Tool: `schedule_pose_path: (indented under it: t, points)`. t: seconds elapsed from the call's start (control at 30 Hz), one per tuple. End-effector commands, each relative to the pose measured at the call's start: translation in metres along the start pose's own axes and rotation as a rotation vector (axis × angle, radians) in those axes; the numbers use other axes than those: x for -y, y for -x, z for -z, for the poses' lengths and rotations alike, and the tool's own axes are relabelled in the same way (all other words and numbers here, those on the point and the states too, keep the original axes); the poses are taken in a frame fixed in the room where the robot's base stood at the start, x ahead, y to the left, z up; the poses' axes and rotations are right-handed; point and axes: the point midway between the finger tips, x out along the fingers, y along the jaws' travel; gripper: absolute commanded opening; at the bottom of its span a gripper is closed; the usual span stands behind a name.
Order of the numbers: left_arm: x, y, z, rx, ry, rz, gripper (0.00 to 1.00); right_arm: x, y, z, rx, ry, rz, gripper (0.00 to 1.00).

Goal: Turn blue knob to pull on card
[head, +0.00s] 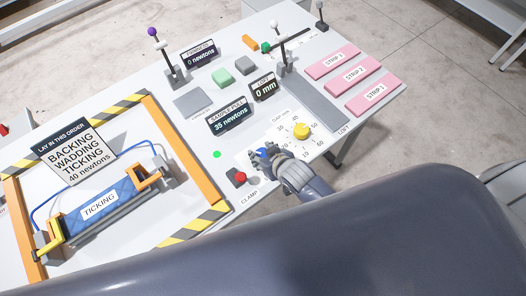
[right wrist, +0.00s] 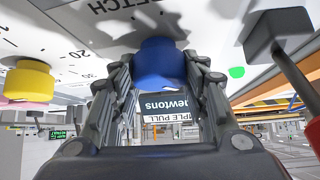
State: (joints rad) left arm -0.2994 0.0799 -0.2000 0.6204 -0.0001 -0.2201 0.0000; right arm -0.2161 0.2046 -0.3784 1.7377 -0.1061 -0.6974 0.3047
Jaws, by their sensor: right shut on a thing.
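The blue knob (right wrist: 158,62) sits between the fingers of my right gripper (head: 268,158), which is shut on it. In the head view the fingers mostly hide the knob. The card (head: 70,155) stands at the left and reads "lay in this order: backing, wadding, ticking, 40 newtons". The sample pull display (head: 229,118) reads 35 newtons. It shows upside down between the fingers in the right wrist view (right wrist: 165,107). My left gripper is not in view.
A yellow knob (head: 302,131) on a dial is close to the right of my gripper. A red-topped clamp lever (head: 239,178) is close to its left. The loft display (head: 263,88) reads 0 mm. Pink strips (head: 346,76) lie at the right. A blue ticking roll (head: 100,205) lies in the striped frame.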

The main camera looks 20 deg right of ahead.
Motion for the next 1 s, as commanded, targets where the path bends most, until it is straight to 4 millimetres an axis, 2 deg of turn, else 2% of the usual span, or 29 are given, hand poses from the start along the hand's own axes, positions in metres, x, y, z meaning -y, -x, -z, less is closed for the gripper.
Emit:
schedule_pose_path:
  t: [0.4,1.0]
  points:
    - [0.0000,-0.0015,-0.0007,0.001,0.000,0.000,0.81,0.0010,-0.0002,0.0015,-0.004,-0.148,-0.147,0.18]
    - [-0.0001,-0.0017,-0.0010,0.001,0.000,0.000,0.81,-0.0003,-0.0001,0.0029,-0.007,-0.177,-0.182,0.18]
